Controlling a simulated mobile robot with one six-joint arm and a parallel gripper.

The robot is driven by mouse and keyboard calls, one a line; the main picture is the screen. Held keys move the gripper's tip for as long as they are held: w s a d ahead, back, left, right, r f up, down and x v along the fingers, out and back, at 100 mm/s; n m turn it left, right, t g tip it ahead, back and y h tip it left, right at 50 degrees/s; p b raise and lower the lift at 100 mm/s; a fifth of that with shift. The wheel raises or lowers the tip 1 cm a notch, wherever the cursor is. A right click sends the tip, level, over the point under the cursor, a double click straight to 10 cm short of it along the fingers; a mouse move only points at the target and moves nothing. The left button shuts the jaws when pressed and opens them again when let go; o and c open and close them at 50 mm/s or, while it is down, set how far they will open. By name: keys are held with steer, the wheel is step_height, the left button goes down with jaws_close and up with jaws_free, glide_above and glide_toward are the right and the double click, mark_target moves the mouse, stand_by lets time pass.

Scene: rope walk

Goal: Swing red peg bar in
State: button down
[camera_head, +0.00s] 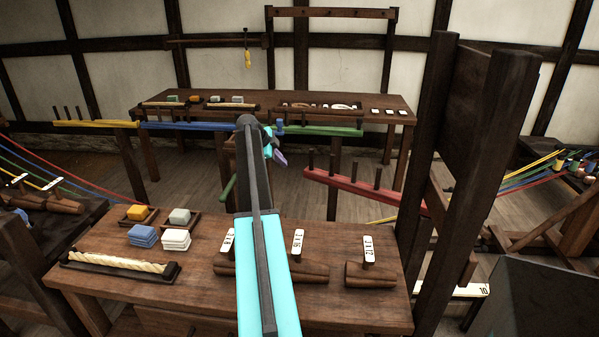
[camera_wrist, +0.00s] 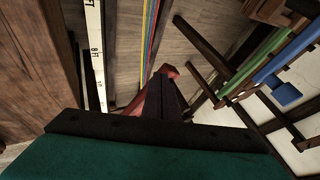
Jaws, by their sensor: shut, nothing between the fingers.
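The red peg bar (camera_head: 343,183) with several dark upright pegs sticks out at an angle in the head view, its free end toward the middle. The green bar (camera_head: 325,130), blue bar (camera_head: 185,126) and yellow bar (camera_head: 95,123) lie in a row along the front of the back bench. My gripper (camera_head: 281,159) is shut and empty, just left of the red bar's free end; whether it touches cannot be told. In the wrist view my shut fingers (camera_wrist: 171,98) partly hide the red bar (camera_wrist: 137,103).
A near workbench (camera_head: 200,262) holds small blocks, a rope tray (camera_head: 120,266) and number tags. A tall dark wooden post frame (camera_head: 460,150) stands at right, near the red bar's far end. The back bench (camera_head: 390,103) carries more trays. Open floor lies between the benches.

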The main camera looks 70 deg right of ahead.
steer(key=s+a+f+m+t+h+b, duration=0.1)
steer(key=s+a+f+m+h+b, duration=0.2)
steer(key=s+a+m+h+b, duration=0.1)
steer(key=shift+s+a+f+m+h, duration=0.25)
steer(key=shift+s+a+m+h, duration=0.35)
steer(key=shift+s, duration=0.4)
steer(key=shift+d, duration=0.2)
steer(key=p, duration=0.3)
glide_toward(310, 174)
step_height(310, 174, down, 3)
steer(key=d, duration=0.3)
steer(key=shift+s+d+p, duration=0.2)
steer(key=shift+d+p, duration=0.1)
steer(key=shift+d, duration=0.25)
steer(key=shift+s+d+p, duration=0.2)
steer(key=shift+d+p, duration=0.05)
steer(key=shift+d, duration=0.3)
